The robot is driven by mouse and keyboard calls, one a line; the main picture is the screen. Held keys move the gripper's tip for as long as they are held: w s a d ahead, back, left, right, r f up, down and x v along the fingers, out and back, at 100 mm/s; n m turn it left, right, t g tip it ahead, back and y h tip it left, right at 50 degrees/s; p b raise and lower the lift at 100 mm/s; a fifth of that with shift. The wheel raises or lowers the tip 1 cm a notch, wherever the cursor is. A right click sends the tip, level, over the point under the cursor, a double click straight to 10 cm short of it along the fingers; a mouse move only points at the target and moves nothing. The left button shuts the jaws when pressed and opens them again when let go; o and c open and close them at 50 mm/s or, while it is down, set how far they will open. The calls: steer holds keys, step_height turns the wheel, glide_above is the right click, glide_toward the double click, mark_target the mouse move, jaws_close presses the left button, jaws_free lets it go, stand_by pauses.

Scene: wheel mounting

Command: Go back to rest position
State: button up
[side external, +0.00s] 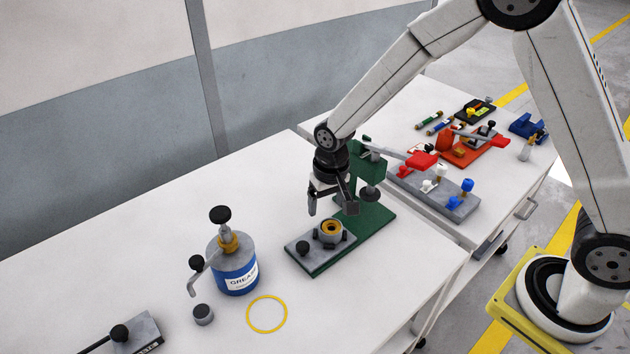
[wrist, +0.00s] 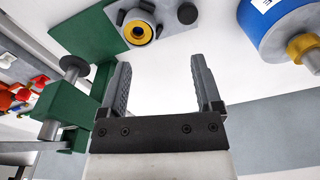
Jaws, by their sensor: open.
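My gripper (side external: 332,204) is open and empty. In the side external view it hangs above the white table, just above and behind the grey fixture plate (side external: 310,262). In the wrist view its two fingers (wrist: 160,85) are spread apart with nothing between them. A grey round part with a yellow-orange centre (side external: 331,231) sits on the fixture plate, apart from my gripper; it also shows at the top of the wrist view (wrist: 139,30). A green press (side external: 365,217) with a red-handled lever stands right beside my gripper.
A blue grease can (side external: 236,268) and a yellow ring (side external: 267,314) are on the table at the front left. A dark-handled tool (side external: 135,335) lies at the lower left. A second table (side external: 470,210) at the right bears several fixtures and tools. The table's back left is clear.

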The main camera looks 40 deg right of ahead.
steer(key=s+d+r+n+t, duration=0.1)
steer(key=s+d+r, duration=0.2)
steer(key=s, duration=0.4)
steer(key=s+d+r+n, duration=0.1)
steer(key=s+d+r, duration=0.3)
steer(key=s, duration=0.3)
steer(key=shift+s+d+n+t, duration=0.3)
steer(key=shift+d+t, duration=0.1)
steer(key=shift+d, duration=0.4)
steer(key=shift+w, duration=0.1)
stand_by(0.4)
